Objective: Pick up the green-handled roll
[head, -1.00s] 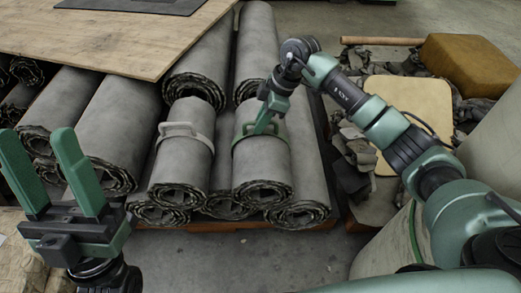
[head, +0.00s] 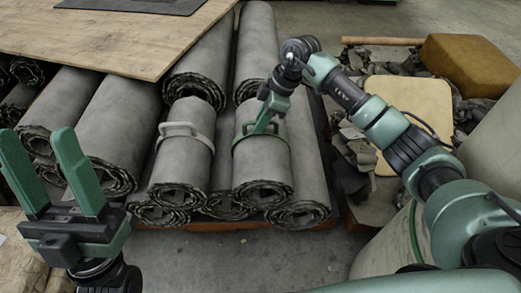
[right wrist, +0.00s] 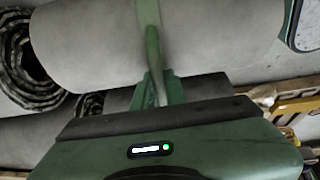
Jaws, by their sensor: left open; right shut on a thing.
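The green-handled roll (head: 261,163) is a grey rolled sheet with a green band and handle around it. It lies on top of other rolls in the middle of the head view, and its surface fills the upper part of the right wrist view (right wrist: 190,45). My right gripper (head: 264,124) is shut on the green handle (right wrist: 151,50) at the top of the roll. The roll appears to rest on the rolls below. My left gripper (head: 52,168) is open and empty at the left, apart from the rolls.
A roll with a white handle (head: 181,165) lies just left of the green-handled one. Several plain rolls lie around and below them. A wooden board (head: 120,40) covers rolls at the upper left. Scraps and a brown block (head: 468,64) are at the right. Floor in front is clear.

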